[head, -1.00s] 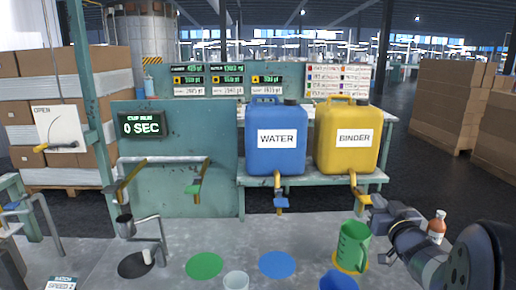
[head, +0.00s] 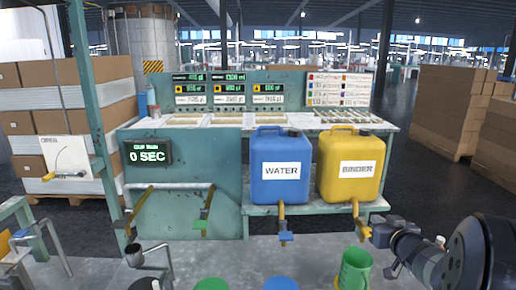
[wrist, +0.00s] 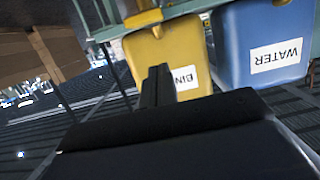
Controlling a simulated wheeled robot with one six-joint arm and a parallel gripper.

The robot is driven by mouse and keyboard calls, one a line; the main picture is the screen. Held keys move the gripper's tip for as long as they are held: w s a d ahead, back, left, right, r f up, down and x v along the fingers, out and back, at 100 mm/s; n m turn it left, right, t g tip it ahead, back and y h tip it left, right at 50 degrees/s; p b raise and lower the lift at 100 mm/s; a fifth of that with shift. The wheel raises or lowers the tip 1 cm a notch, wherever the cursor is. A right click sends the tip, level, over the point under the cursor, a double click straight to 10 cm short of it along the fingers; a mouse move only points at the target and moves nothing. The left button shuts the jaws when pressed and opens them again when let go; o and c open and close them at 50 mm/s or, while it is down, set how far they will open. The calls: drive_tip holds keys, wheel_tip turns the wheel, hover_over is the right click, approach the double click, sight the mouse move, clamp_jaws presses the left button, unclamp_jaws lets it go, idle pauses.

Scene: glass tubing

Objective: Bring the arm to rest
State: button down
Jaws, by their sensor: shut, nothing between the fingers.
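My gripper (wrist: 158,86) shows in the wrist view as two dark fingers shut together with nothing between them. Behind them is the yellow binder canister (wrist: 176,50), seen upside down, with the blue water canister (wrist: 262,40) beside it. In the head view my arm (head: 420,250) reaches in from the right edge. Its end lies close to the tap (head: 362,226) under the binder canister (head: 350,168); whether they touch I cannot tell. The green jug (head: 355,268) stands on the counter below and left of the arm, its lower part cut off.
The water canister (head: 280,165) stands left of the binder on the green shelf (head: 262,209). Green and blue discs (head: 280,284) show at the counter's lower edge.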

drive_tip(key=v, duration=0.7)
drive_tip(key=shift+r, duration=0.3)
drive_tip(key=shift+s, duration=0.15)
